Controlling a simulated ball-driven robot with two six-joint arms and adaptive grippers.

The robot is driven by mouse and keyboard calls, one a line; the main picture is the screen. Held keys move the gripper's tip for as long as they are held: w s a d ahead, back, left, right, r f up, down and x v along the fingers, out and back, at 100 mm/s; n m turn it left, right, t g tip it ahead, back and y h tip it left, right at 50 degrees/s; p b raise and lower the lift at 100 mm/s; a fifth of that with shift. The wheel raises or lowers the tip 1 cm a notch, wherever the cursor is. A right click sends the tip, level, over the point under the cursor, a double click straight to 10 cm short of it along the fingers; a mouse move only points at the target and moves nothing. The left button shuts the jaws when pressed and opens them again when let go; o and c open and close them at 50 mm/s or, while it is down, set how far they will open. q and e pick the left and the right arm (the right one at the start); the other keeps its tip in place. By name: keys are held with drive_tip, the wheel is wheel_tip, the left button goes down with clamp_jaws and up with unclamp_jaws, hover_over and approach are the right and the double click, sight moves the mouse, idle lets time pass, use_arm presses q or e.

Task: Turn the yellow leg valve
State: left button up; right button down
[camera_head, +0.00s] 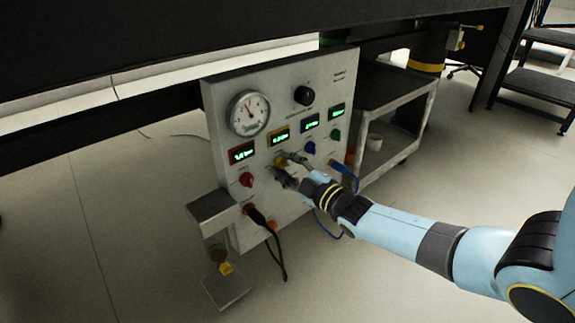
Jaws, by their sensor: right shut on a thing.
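The grey control panel (225,110) stands upright below the dark bench, with a row of coloured valve knobs under small lit displays. The yellow knob (281,161) sits under the yellow-framed display (279,135), between the red knob (246,180) and the blue knob (310,148). My right gripper (284,168) reaches in from the right and is shut on the yellow knob, its fingers partly covering it. My left gripper is not in view.
A round gauge (249,113) and a black knob (304,95) are higher on the panel. A black cable (275,235) hangs in front. A cart (375,105) stands behind at the right, near a yellow-banded leg (426,66). Open floor lies left.

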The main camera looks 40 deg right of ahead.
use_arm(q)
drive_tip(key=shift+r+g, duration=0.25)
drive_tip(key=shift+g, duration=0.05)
use_arm(e)
drive_tip(key=n, duration=0.5)
drive_tip(key=shift+s+f+n, duration=0.1)
drive_tip(key=shift+f+n, duration=0.05)
drive_tip(key=shift+n, duration=0.25)
drive_tip(key=c, duration=1)
unclamp_jaws()
drive_tip(key=shift+s, duration=0.1)
drive_tip(key=s, duration=1.1)
drive_tip(key=shift+s+d, duration=0.35)
drive_tip(key=shift+d, duration=0.1)
